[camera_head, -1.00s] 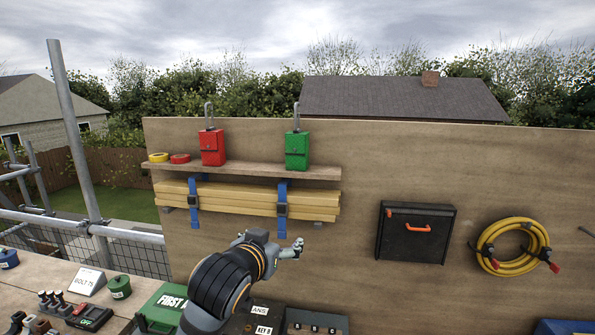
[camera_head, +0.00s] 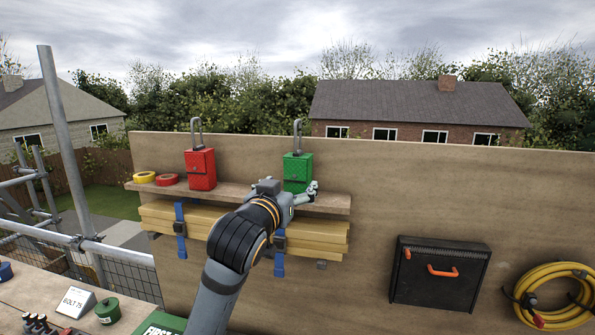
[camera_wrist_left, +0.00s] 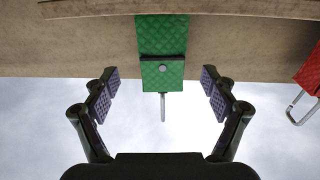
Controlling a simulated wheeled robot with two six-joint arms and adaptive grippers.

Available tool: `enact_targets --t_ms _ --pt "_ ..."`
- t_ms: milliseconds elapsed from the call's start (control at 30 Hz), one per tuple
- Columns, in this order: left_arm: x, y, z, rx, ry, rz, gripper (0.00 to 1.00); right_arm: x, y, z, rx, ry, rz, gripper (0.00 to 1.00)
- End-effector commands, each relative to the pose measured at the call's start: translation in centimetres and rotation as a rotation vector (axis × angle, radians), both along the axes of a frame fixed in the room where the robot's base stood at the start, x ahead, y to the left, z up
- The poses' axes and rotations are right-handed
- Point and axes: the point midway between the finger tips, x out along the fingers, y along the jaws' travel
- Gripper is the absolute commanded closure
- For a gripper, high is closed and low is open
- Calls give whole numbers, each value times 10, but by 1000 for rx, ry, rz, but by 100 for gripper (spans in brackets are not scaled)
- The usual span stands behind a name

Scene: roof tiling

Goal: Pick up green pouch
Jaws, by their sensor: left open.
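The green pouch (camera_head: 298,168) stands on the wooden shelf against the board, with a grey hook-shaped loop above it. My left gripper (camera_head: 312,190) is in front of the pouch's lower part and hides some of it. In the left wrist view the pouch (camera_wrist_left: 161,62) appears upside down, centred ahead of the two fingers. The left gripper (camera_wrist_left: 159,90) is spread wide, one finger to each side, with clear gaps to the pouch. My right gripper is not in view.
A red pouch (camera_head: 200,169) with a similar loop stands to the left on the shelf (camera_head: 335,203), with yellow (camera_head: 144,177) and red tape rolls beside it. Timber planks (camera_head: 325,233) are strapped below. A black case (camera_head: 440,275) and yellow hose (camera_head: 550,297) hang right.

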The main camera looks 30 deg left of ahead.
Motion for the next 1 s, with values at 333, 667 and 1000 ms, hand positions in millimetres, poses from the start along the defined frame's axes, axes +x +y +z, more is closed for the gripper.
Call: enact_targets --t_ms 333,667,1000 --pt "26 7 2 0 7 1 15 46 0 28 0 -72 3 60" --pt "62 15 -3 1 2 0 15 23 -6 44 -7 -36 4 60" --pt "61 14 -4 1 1 0 41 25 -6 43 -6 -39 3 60"
